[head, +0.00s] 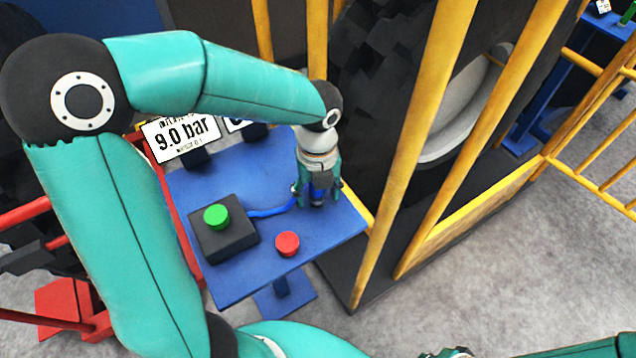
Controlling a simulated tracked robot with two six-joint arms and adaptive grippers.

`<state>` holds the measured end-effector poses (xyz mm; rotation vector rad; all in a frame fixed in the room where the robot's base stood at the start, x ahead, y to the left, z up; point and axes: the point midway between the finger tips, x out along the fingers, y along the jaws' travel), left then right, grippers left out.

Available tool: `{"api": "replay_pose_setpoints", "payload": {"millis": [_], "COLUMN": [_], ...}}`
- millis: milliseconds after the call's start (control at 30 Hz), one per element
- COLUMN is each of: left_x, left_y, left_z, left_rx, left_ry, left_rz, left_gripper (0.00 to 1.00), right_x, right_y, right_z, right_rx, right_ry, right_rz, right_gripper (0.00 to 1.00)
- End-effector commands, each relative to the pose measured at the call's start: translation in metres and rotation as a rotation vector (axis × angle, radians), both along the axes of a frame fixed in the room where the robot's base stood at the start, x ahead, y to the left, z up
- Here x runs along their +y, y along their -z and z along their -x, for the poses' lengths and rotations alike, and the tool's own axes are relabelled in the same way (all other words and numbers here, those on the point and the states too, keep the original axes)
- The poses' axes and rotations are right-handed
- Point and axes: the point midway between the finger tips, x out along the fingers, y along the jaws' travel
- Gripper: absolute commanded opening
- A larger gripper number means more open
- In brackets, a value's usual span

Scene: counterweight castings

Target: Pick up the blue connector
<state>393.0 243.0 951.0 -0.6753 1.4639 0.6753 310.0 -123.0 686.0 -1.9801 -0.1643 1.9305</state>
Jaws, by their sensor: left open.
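The blue connector (318,194) is at the right part of the blue tabletop (240,280), at the end of a blue cable (268,213) that runs from a dark box. My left gripper (317,188) points down over it, open, with its fingers on either side of the connector. The fingers and wrist hide part of the connector, and I cannot tell whether they touch it. A small grey part at the bottom edge may belong to my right gripper (452,353); its fingers cannot be made out.
The dark box (225,240) carries a green button (216,217). A red button (287,244) stands nearer the front of the table. A sign reading 9.0 bar (182,138) stands at the back left. Yellow guard bars (413,140) rise close to the table's right side.

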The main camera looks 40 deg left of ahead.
Motion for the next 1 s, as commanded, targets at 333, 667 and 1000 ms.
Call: {"api": "replay_pose_setpoints", "payload": {"millis": [333,667,1000], "left_x": [0.0001,0.0002,0.0001], "left_y": [0.0021,0.0016,-0.005], "left_z": [0.0,-0.0001,-0.0006], "left_rx": [0.0,-0.001,-0.002], "left_ry": [-0.001,-0.001,0.0], "left_rz": [0.0,0.0,-0.001], "left_gripper": [0.44,0.06,0.06], "right_x": [0.0,0.0,0.0], "right_y": [0.0001,0.0,-0.0004], "right_z": [0.0,0.0001,0.0], "right_rx": [0.0,0.0,0.0], "right_ry": [0.0,0.0,0.0], "right_rz": [0.0,0.0,0.0], "right_gripper": [0.0,0.0,0.0]}}
